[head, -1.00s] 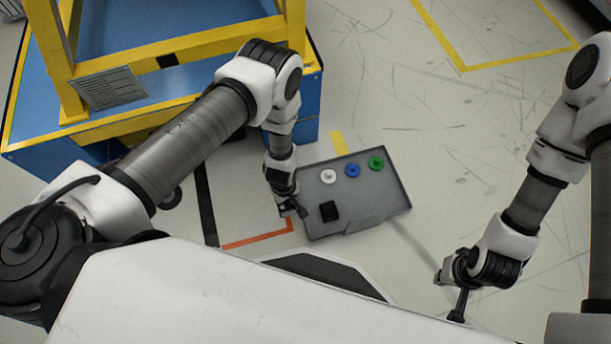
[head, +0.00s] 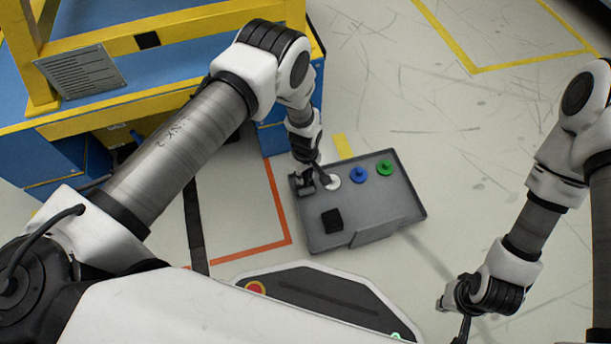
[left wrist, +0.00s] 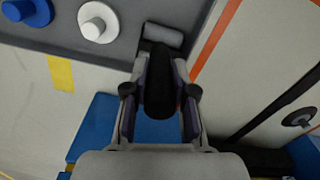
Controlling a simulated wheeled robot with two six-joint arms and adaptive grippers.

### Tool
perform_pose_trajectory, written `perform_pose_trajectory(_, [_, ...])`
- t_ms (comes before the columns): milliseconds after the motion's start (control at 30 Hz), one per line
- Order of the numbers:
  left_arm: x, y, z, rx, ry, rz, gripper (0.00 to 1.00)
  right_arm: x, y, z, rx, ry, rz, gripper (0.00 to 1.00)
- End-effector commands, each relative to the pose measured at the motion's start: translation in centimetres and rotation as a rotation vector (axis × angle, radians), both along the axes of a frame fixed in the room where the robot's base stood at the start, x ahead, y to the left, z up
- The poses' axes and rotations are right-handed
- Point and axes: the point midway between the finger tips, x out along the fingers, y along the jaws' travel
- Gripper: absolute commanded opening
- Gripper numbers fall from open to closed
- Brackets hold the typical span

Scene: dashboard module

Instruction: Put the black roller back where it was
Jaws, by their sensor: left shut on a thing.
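The black roller (left wrist: 160,85) is a dark cylinder between the fingers of my left gripper (left wrist: 158,100) in the left wrist view. My left gripper (head: 306,183) is shut on it, over the far-left corner of the grey tray (head: 390,222), beside the white knob (head: 332,182). In the head view the fingers mostly hide the roller. A grey cylindrical shape (left wrist: 163,35) lies just beyond the roller's end in the left wrist view; I cannot tell if they touch. My right gripper (head: 457,302) is near the lower right, away from the tray; its finger opening is unclear.
The tray also holds a blue knob (head: 359,175), a green knob (head: 385,167) and a black block (head: 332,220). A blue and yellow workbench (head: 180,40) stands behind on the left. An orange floor line (head: 278,200) runs left of the tray. Floor to the right is clear.

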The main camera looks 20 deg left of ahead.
Motion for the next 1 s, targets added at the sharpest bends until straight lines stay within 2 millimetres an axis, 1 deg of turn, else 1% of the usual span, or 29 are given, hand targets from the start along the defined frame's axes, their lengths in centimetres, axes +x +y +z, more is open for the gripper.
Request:
perform_pose_trajectory(67, [0.0, 0.0, 0.1, 0.0, 0.0, 0.0, 0.0, 0.0, 0.0, 0.1, 0.0, 0.0, 0.0, 0.0])
perform_pose_trajectory(200, [0.0, 0.0, -0.4, 0.0, 0.0, 0.0, 0.0, 0.0, 0.0, -0.5, 0.0, 0.0, 0.0, 0.0])
perform_pose_trajectory(233, [0.0, 0.0, -0.2, 0.0, 0.0, 0.0, 0.36, 0.0, 0.0, -0.3, 0.0, 0.0, 0.0, 0.0])
perform_pose_trajectory(267, [0.0, 0.0, -0.2, 0.0, 0.0, 0.0, 0.47, 0.0, 0.0, -0.2, 0.0, 0.0, 0.0, 0.0])
perform_pose_trajectory(300, [0.0, 0.0, -0.2, 0.0, 0.0, 0.0, 0.51, 0.0, 0.0, -0.2, 0.0, 0.0, 0.0, 0.0])
perform_pose_trajectory(567, [0.0, 0.0, -0.1, 0.0, 0.0, -0.001, 0.51, 0.0, 0.0, -0.2, 0.0, 0.0, 0.0, 0.0])
perform_pose_trajectory(667, [0.0, 0.0, 0.6, 0.0, 0.0, -0.001, 0.51, 0.0, 0.0, 0.5, 0.0, 0.0, 0.0, 0.0])
perform_pose_trajectory(767, [0.1, 0.0, 2.6, 0.0, -0.001, -0.002, 0.51, 0.0, 0.0, 1.6, 0.0, 0.0, 0.0, 0.0])
perform_pose_trajectory(1000, [0.1, 0.1, 9.0, 0.0, -0.001, 0.0, 0.51, 0.0, 0.0, 4.8, 0.0, 0.0, 0.0, 0.0])
